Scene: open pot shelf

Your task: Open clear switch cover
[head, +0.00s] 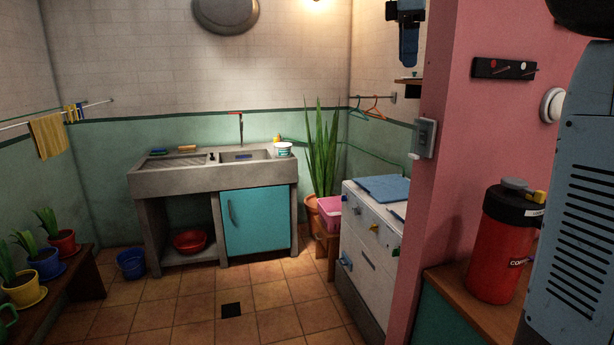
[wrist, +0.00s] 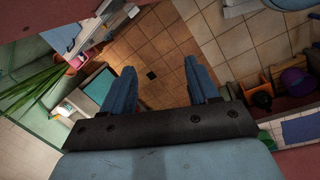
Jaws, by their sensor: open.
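A grey switch box (head: 426,138) is fixed to the edge of the pink wall, right of centre in the head view. A pale cover seems to lie over its front, but its exact position is too small to tell. A small white piece shows at its lower left. My gripper (head: 408,58) shows at the top of the head view, blue fingers pointing down, above and a little left of the switch box and apart from it. In the wrist view my gripper (wrist: 159,66) has its two blue fingers wide apart with nothing between them. I cannot make out the switch there.
The pink wall (head: 467,190) stands close on the right. A red jug (head: 497,250) stands on a wooden counter. A white cabinet (head: 367,240) stands left of the wall, below a rail with hangers (head: 372,108). The tiled floor (head: 195,310) is mostly clear.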

